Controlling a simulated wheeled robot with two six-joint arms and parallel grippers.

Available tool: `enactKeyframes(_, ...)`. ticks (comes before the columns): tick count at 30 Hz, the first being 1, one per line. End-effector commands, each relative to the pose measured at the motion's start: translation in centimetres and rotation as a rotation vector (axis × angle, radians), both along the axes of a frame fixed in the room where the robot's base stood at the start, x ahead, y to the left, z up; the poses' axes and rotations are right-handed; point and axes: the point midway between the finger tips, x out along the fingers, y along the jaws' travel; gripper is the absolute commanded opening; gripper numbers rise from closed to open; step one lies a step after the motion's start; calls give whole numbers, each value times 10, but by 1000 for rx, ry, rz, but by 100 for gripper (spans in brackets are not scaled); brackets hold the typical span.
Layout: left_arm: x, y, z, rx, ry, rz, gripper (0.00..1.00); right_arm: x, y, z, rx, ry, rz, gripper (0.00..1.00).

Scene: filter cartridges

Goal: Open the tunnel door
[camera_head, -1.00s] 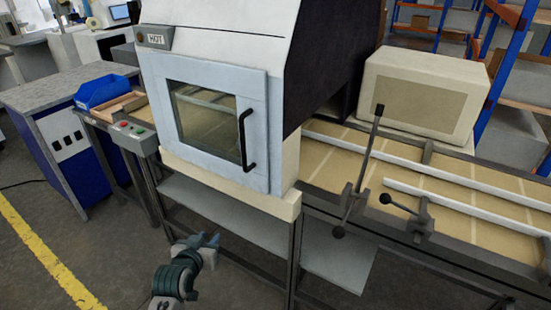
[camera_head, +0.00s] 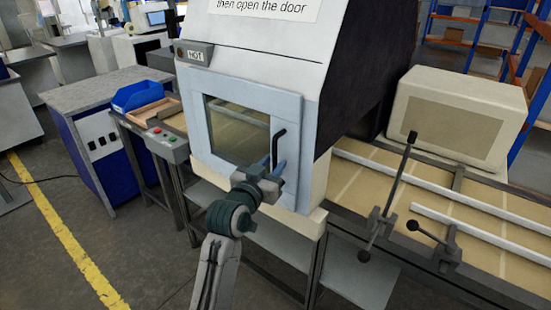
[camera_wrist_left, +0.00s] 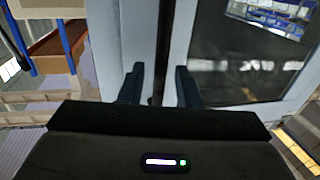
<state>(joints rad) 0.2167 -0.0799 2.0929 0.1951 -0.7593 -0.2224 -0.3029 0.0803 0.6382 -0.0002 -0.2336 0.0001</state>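The tunnel door (camera_head: 222,168) is a pale blue-grey panel with a dark window (camera_head: 236,135) on the front of the white tunnel housing. It looks closed. Its black vertical handle (camera_head: 279,140) is on the door's right side, with the lower part hidden by my left gripper. My left gripper (camera_head: 274,163) is in front of the handle's lower part, fingers pointing at the door. In the left wrist view, the fingers (camera_wrist_left: 160,86) stand apart with a dark vertical bar, apparently the handle (camera_wrist_left: 162,50), between them; contact cannot be told. My right gripper is not in view.
A grey box with red and green buttons (camera_head: 167,145) stands left of the door. A blue bin (camera_head: 142,95) sits beyond it. Black levers (camera_head: 392,195) rise from the conveyor (camera_head: 480,215) at the right. Floor is free at the lower left.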

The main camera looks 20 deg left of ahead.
Motion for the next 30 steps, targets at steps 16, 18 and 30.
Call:
enactKeyframes(16, 19, -3, -1, 0, 0, 0, 22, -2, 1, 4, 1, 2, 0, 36)
enactKeyframes(18, 19, -3, -1, 0, 0, 0, 8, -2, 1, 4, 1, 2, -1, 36)
enactKeyframes(30, 16, -2, -1, 0, 0, -14, 0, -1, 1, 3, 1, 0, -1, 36)
